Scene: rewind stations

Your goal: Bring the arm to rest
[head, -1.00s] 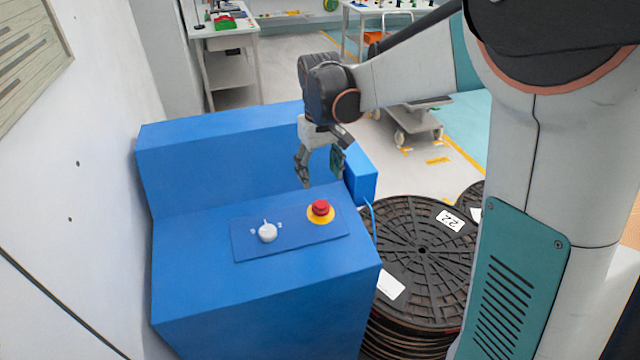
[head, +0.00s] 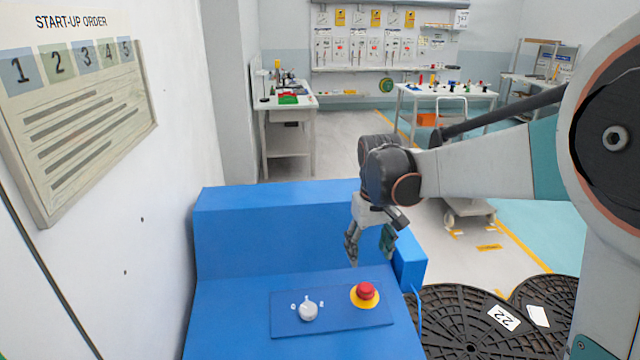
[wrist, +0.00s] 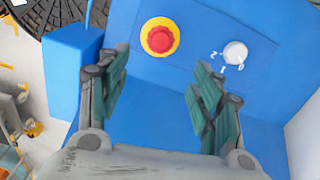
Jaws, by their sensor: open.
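My gripper (head: 371,243) hangs pointing down above the blue console (head: 240,325), near its back step and above the small control panel. In the wrist view my gripper (wrist: 158,100) has its two green-padded fingers spread apart with nothing between them. The red emergency button (head: 365,291) on its yellow ring and the white rotary knob (head: 308,309) sit on the panel, apart from the fingers. In the wrist view the red button (wrist: 159,40) and the knob (wrist: 235,53) lie beyond the fingertips.
A blue box (head: 411,260) juts from the console's right side, close to my gripper. Black cable reels (head: 470,320) stand right of the console. A white wall with a start-up order board (head: 85,100) is at the left. Workbenches (head: 290,105) stand at the back.

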